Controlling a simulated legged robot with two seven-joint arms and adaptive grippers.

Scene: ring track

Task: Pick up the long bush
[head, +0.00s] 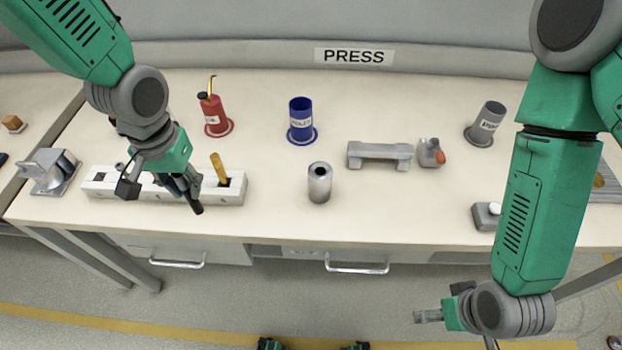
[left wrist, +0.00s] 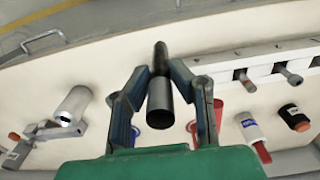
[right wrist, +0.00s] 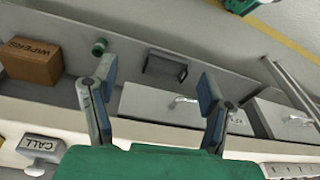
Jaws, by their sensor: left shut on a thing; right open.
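My left gripper (head: 180,190) is shut on a dark grey tube (head: 196,208) above the front edge of the white block rack (head: 235,193). In the left wrist view the tube (left wrist: 160,103) sits between the two fingers, its near end open and its far part black and narrower. I cannot tell for sure whether it is the long bush. A lighter grey hollow cylinder (head: 319,183) stands upright on the table, apart from the gripper; it also shows in the left wrist view (left wrist: 74,103). My right gripper (right wrist: 158,95) is open and empty, low in front of the table.
A brass pin (head: 218,168) stands in the rack. Behind are a red holder (head: 215,118), a blue cup (head: 301,117) and a grey cup (head: 487,122). A grey bridge-shaped block (head: 380,154) stands right of centre. The table front between rack and grey cylinder is clear.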

